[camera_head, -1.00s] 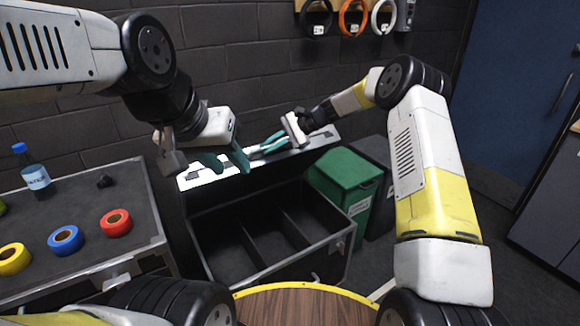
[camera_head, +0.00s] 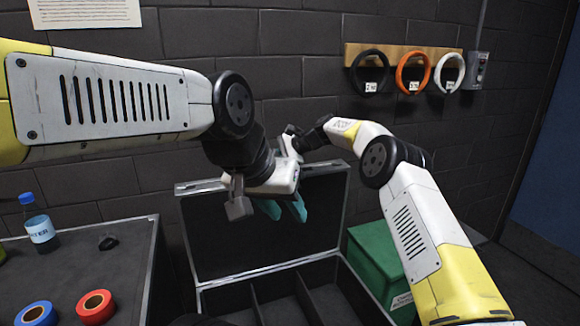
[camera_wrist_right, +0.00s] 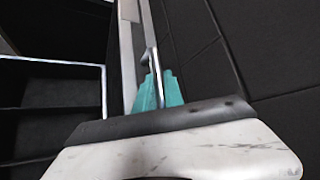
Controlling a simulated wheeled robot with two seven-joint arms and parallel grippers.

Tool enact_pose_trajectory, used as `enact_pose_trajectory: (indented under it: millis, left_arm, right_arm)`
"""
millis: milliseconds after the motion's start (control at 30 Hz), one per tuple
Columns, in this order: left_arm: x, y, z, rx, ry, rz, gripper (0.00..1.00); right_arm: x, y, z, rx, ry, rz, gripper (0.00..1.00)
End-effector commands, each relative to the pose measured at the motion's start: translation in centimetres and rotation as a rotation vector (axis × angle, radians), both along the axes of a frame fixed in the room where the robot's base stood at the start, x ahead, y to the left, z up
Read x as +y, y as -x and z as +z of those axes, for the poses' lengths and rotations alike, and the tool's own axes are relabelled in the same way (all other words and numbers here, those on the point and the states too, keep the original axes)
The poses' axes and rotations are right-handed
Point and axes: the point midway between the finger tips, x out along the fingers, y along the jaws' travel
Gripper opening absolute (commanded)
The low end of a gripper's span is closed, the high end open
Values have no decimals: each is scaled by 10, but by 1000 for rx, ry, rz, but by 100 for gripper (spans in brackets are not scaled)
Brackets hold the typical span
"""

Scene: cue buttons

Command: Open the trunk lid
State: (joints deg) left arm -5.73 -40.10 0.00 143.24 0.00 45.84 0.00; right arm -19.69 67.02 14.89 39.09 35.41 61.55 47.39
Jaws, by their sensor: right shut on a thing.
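The black trunk (camera_head: 275,283) stands open by the wall, its inside split by dividers. Its lid (camera_head: 235,238) is up, close to upright, with the dark inner face toward me. My right gripper (camera_wrist_right: 160,90) is shut on the lid's metal rim in the right wrist view, one teal finger on each side. In the head view its fingers are hidden behind my left gripper. My left gripper (camera_head: 283,209) hangs in front of the lid, its teal fingers apart and nothing seen between them. I cannot tell whether it touches the lid.
A dark table (camera_head: 90,262) at left holds a water bottle (camera_head: 39,225), a blue roll (camera_head: 36,314) and a red roll (camera_head: 95,307). A green bin (camera_head: 376,262) stands right of the trunk. Rings hang on a wooden rack (camera_head: 400,54) on the brick wall.

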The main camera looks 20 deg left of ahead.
Motion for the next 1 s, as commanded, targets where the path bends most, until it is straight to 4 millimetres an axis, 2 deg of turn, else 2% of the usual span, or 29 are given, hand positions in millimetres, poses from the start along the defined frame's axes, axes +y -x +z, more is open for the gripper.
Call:
enact_pose_trajectory:
  millis: [433,467,533,867,1000]
  left_arm:
    - [0,0,0,0,0,0,36]
    - [0,0,0,0,0,0,36]
    - [0,0,0,0,0,0,36]
    - [0,0,0,0,0,0,36]
    - [0,0,0,0,0,0,36]
  right_arm:
    - [1,-1,-1,-1,3,-1,0]
    - [1,-1,-1,-1,3,-1,18]
    - [1,-1,-1,-1,2,-2,32]
    - [2,-1,-1,0,1,0,34]
    - [-6,-2,4,0,1,-2,34]
